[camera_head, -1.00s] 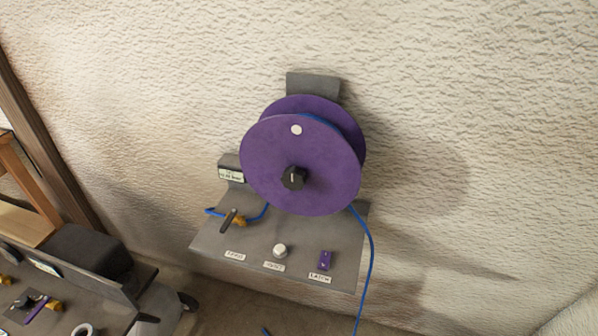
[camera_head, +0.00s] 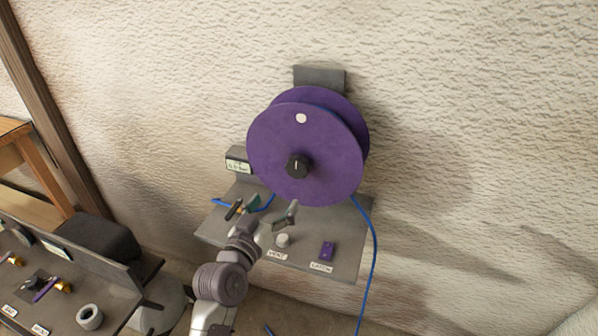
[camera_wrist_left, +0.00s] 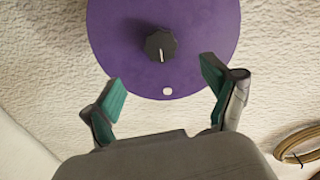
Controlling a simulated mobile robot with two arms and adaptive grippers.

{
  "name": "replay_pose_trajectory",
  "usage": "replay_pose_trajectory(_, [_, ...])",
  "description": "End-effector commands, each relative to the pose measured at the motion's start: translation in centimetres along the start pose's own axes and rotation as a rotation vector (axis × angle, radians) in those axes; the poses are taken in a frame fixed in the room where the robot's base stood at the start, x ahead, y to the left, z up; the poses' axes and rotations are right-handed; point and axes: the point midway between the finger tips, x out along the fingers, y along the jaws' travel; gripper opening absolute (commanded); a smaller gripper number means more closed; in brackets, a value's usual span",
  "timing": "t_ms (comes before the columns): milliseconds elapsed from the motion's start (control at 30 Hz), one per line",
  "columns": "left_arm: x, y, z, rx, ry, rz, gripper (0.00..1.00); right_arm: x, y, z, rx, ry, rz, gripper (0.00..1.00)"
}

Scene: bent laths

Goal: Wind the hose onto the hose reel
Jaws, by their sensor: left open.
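The purple hose reel (camera_head: 305,145) is mounted on the wall, with a black knob (camera_head: 298,166) at its centre and a white dot (camera_head: 301,118) near the rim of its front disc. The blue hose (camera_head: 373,250) hangs down from the right side of the reel; a little blue shows between the discs. My left gripper (camera_head: 271,211) is open and empty, below the reel and over the grey shelf. In the left wrist view its fingers (camera_wrist_left: 163,92) point toward the reel disc (camera_wrist_left: 190,60), apart from the knob (camera_wrist_left: 160,44). My right gripper is not in view.
The grey shelf (camera_head: 345,262) under the reel carries a white knob (camera_head: 283,240), a purple latch switch (camera_head: 327,251) and a valve lever (camera_head: 233,209). A small display box (camera_head: 238,160) stands left. A bench with a grey ring (camera_head: 90,316) is at lower left.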

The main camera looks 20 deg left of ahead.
Motion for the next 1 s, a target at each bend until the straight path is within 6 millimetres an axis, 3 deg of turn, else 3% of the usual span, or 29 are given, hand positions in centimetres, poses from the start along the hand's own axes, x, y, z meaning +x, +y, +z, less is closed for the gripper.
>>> replay_pose_trajectory(167, [1.5, 0.1, -0.7, 0.0, 0.011, 0.001, 0.86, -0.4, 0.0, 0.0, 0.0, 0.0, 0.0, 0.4])
replay_pose_trajectory(700, [11.9, 0.1, -0.7, 0.0, 0.009, 0.001, 0.86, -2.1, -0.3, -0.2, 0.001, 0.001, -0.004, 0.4])
replay_pose_trajectory(1000, [13.7, 0.0, -0.6, 0.001, 0.009, 0.0, 0.86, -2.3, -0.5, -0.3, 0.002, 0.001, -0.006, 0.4])
